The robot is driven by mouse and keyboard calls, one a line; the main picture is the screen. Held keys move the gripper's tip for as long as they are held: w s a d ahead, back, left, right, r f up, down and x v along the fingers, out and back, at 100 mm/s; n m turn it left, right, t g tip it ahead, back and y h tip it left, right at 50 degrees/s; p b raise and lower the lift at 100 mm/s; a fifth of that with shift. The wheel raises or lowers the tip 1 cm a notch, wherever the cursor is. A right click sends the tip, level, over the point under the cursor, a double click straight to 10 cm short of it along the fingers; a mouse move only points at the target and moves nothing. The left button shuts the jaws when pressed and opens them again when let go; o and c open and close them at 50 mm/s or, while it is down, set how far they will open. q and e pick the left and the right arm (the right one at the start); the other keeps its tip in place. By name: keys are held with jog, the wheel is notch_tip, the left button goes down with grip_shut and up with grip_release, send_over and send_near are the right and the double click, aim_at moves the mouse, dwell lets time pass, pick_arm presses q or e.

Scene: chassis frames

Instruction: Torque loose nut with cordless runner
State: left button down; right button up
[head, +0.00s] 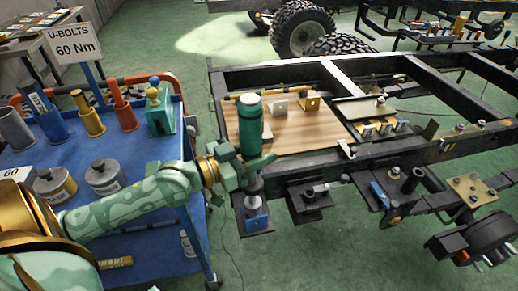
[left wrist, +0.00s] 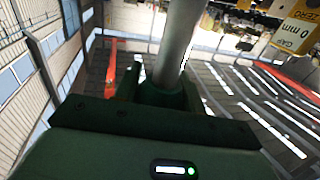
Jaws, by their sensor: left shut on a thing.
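Below the runner, a grey round part (head: 255,184) stands over a blue piece (head: 257,218) on a dark bracket. Whether the runner's lower end touches a nut is hidden from me. In the left wrist view a grey shaft (left wrist: 177,45) rises behind a dark green body with a small lit display (left wrist: 174,169). My right gripper is not in view.
A blue cart (head: 150,235) with cans, coloured cylinders and a "U-BOLTS 60 Nm" sign (head: 76,48) stands at left. A wooden board (head: 310,130) with small brackets lies on the frame. More brackets and a hub (head: 480,240) line the near rail. Wheels stand behind.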

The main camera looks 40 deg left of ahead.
pick_arm(q)
jog(key=shift+f+b, duration=0.55)
jog(key=shift+f, duration=0.65)
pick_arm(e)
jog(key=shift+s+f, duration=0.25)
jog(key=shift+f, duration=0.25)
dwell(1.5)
pick_arm(q)
jog(key=shift+d+f+p, duration=0.1)
jog(key=shift+f+p, duration=0.1)
jog(key=shift+p, duration=0.1)
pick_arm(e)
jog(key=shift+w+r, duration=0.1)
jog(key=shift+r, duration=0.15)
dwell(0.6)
pick_arm(q)
jog(key=shift+r, duration=0.1)
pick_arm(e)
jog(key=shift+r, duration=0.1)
